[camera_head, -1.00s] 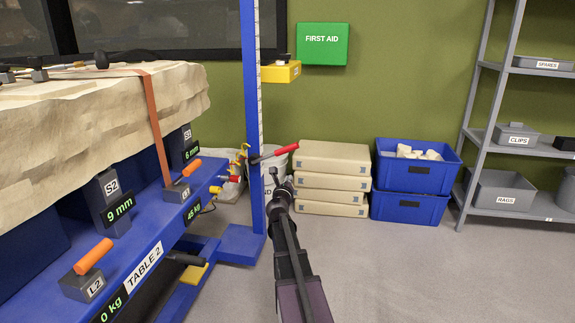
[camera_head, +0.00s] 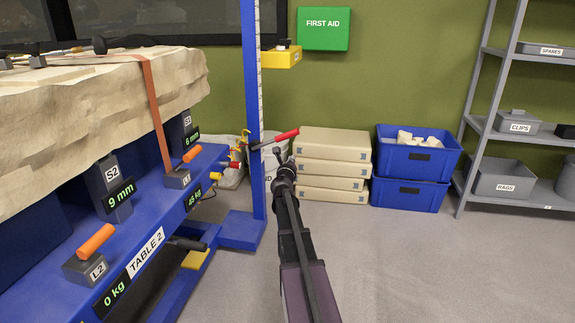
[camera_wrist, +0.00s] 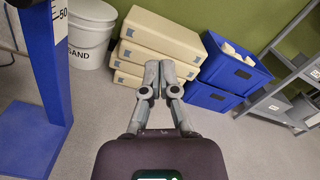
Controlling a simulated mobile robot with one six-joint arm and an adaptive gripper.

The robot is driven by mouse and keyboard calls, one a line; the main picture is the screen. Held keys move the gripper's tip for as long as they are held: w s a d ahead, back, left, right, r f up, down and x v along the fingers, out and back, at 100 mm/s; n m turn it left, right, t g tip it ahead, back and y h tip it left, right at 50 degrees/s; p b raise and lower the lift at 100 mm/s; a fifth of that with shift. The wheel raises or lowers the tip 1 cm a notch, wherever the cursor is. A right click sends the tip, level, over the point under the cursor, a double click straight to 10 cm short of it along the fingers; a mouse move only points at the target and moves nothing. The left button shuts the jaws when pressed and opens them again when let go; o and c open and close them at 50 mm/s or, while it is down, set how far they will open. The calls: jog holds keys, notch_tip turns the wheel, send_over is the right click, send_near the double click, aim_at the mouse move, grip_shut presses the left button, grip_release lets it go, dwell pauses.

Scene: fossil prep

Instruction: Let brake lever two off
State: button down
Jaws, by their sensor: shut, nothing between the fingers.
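No lever in view carries a readable "brake" label, so I cannot tell which is brake lever two. A red-handled lever (camera_head: 287,136) sticks out from the blue post at table 2. An orange-handled lever on the L2 block (camera_head: 97,241) is at the table's near edge, and another (camera_head: 192,154) is on the L1 block farther along. In the wrist view my gripper (camera_wrist: 159,78) is shut and empty, pointing toward the stacked beige boxes.
Table 2 (camera_head: 147,247) bears a large rock slab (camera_head: 95,100) at left. The blue post (camera_head: 252,130), sand bucket (camera_wrist: 88,35), beige boxes (camera_head: 331,168) and blue bins (camera_head: 410,194) stand beyond my gripper. Grey shelves (camera_head: 500,131) are at right. Floor is clear at front right.

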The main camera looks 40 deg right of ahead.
jog(key=w+d+r+p, duration=0.3)
jog(key=w, duration=0.2)
jog(key=shift+w+d+r+p, duration=0.25)
jog(key=shift+r+p, duration=0.1)
dwell(0.4)
